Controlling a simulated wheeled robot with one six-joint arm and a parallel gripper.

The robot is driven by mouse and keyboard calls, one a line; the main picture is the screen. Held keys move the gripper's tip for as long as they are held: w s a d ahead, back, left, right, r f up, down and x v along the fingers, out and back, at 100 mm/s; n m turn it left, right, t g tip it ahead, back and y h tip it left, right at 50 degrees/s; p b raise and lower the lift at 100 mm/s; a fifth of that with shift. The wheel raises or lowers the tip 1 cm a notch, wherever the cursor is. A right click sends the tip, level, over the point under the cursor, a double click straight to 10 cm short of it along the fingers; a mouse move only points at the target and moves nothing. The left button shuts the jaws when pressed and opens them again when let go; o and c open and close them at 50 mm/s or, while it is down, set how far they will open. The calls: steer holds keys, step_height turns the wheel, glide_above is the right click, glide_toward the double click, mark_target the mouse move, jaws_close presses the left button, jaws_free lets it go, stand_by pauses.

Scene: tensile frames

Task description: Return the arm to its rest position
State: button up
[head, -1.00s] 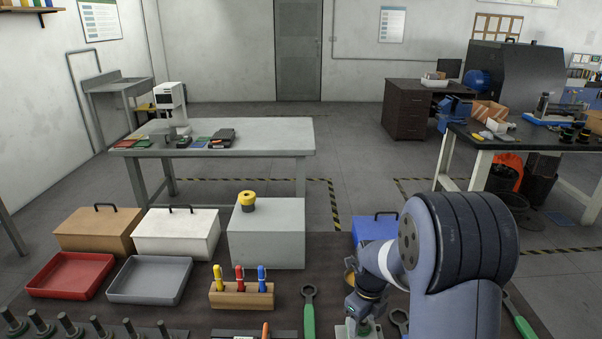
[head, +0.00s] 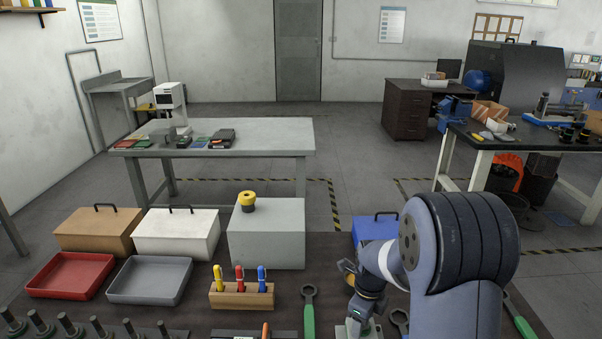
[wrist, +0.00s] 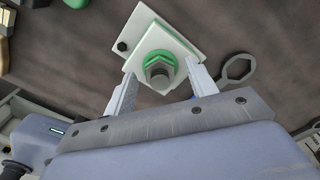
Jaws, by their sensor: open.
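My gripper (wrist: 160,95) is open in the wrist view, its two pale fingers spread apart. Between and just beyond the fingertips is a bolt with a grey hex head (wrist: 158,75) and a green ring, on a whitish plate (wrist: 180,38). I cannot tell whether the fingers touch it. In the head view my arm stands at the right, bent down to the bench, and my wrist is low over the pale plate (head: 345,331). The fingertips are hidden there.
On the dark bench (head: 200,310) are a red tray (head: 70,275), a grey tray (head: 150,280), a wooden pen holder (head: 241,297), a grey box with a yellow button (head: 266,238) and a blue box (head: 375,230). Green-handled wrenches (head: 309,315) lie near my wrist. A ring-ended wrench (wrist: 238,68) lies right of the plate.

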steer(key=shift+n, duration=1.7)
steer(key=shift+s+r, duration=0.1)
steer(key=shift+r, duration=0.05)
